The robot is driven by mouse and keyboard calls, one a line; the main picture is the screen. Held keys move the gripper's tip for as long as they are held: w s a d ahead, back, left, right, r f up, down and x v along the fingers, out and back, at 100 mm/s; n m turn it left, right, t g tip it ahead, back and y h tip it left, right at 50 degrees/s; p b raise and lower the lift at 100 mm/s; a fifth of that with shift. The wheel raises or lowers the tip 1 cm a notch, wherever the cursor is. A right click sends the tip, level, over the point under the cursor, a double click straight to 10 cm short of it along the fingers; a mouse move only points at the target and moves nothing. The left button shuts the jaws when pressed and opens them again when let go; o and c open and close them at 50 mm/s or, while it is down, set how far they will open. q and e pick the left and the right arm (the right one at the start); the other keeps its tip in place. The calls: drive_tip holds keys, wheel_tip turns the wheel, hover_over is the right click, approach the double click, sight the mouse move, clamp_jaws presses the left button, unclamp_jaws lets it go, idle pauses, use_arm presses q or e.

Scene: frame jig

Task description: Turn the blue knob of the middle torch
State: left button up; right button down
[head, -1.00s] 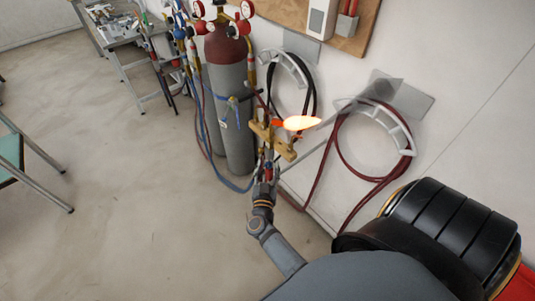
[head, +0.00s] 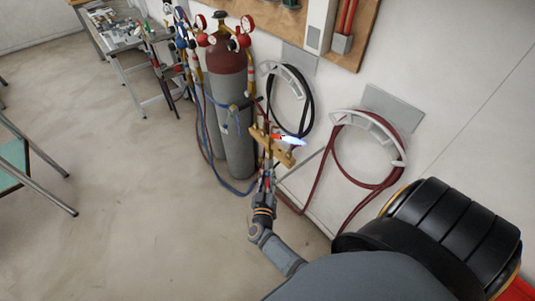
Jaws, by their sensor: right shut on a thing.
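The middle torch (head: 268,152) stands upright by a brass-coloured holder (head: 282,155), beside the grey gas cylinders. A small blue-white flame with an orange-red part at its left (head: 290,141) points right from its top. My right gripper (head: 266,186) comes up from below and is shut at the torch's lower end, on the blue knob. The knob is small and mostly hidden between the fingers, so its angle cannot be read. My left gripper is not in view.
Grey cylinders with a dark red top (head: 226,55) and gauges stand just behind and left. Blue and red hoses run down to the floor. A dark red hose (head: 328,170) hangs on a wall hook at right.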

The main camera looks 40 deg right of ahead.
sight(268, 153)
drive_tip(key=c, duration=1.1)
unclamp_jaws()
wheel_tip(268, 153, up, 10)
drive_tip(key=shift+f, duration=0.1)
